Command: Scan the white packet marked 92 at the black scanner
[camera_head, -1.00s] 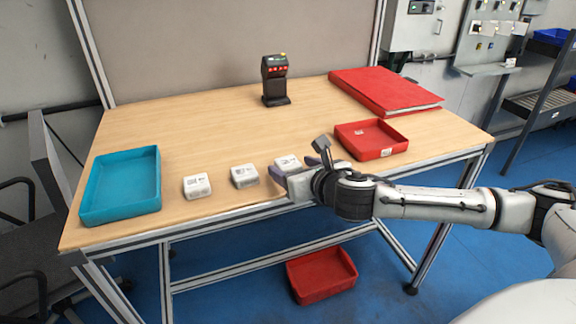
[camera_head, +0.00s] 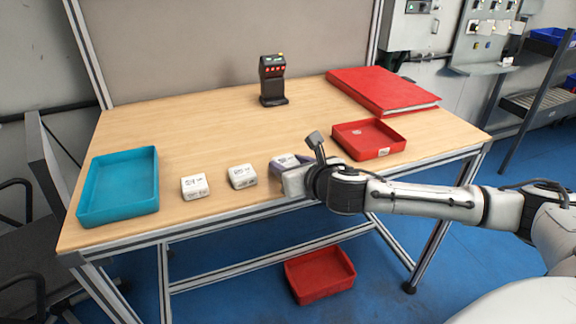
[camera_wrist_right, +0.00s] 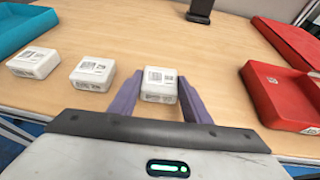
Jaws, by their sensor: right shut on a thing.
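Three white packets lie in a row near the table's front edge. The left packet (camera_head: 195,186) and middle packet (camera_head: 242,176) stand free. My right gripper (camera_head: 287,162) is shut on the right-hand packet (camera_head: 280,160), which sits between its purple fingers in the right wrist view (camera_wrist_right: 159,83). This packet appears to rest on the table, its printed top facing up. The printed marks are too small to read, so I cannot tell which packet is 92. The black scanner (camera_head: 272,82) stands upright at the back, with red lights. My left gripper is out of view.
A blue tray (camera_head: 119,208) is at the table's left end. A red tray (camera_head: 388,152) lies right of the held packet, and a red folder (camera_head: 385,90) lies behind it. Another red bin (camera_head: 320,276) is on the floor. The table (camera_head: 200,130) is clear between packets and scanner.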

